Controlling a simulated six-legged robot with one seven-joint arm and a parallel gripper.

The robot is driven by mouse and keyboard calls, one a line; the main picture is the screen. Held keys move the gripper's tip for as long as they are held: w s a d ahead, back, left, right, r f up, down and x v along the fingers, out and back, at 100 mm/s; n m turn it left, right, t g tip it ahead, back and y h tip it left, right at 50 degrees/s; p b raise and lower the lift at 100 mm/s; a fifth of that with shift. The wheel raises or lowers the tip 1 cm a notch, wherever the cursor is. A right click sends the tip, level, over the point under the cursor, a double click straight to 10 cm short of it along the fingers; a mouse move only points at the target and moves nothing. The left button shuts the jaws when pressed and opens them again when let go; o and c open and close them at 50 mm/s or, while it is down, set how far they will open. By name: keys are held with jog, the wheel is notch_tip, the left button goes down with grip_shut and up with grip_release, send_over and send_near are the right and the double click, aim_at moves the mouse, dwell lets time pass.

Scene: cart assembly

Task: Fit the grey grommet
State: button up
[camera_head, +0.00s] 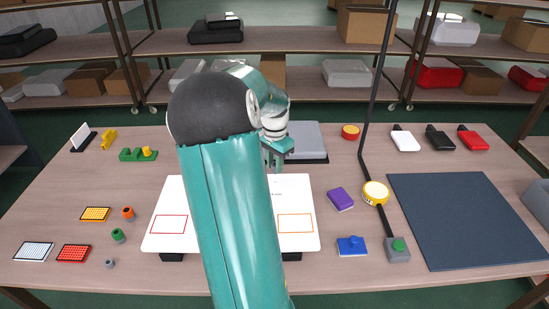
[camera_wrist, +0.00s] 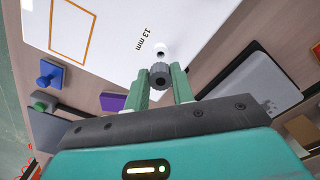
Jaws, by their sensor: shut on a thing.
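My gripper (camera_wrist: 160,88) is shut on a dark grey ringed grommet (camera_wrist: 160,75) with a hole through its middle. The grommet sits between the fingertips, in front of the white panel (camera_wrist: 200,30). In the head view my gripper (camera_head: 273,163) is over the far part of the white panel (camera_head: 165,202), and my arm covers the panel's middle. A smaller grey ring (camera_head: 110,264) lies on the table at front left.
Green (camera_head: 118,235) and orange (camera_head: 127,212) ring pieces lie left of the panel. A grey laptop-like slab (camera_head: 308,140) lies behind my gripper. A purple block (camera_head: 341,199), a blue piece (camera_head: 352,246) and a lamp-like stand (camera_head: 397,248) are at right. The dark mat (camera_head: 460,215) is clear.

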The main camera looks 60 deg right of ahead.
aim_at(274, 172)
jog(key=shift+f, duration=1.35)
jog(key=shift+f, duration=0.15)
jog(key=shift+f, duration=0.65)
jog(key=shift+f, duration=0.5)
jog(key=o, duration=1.1)
notch_tip(274, 172, up, 14)
jog(key=shift+f, duration=0.1)
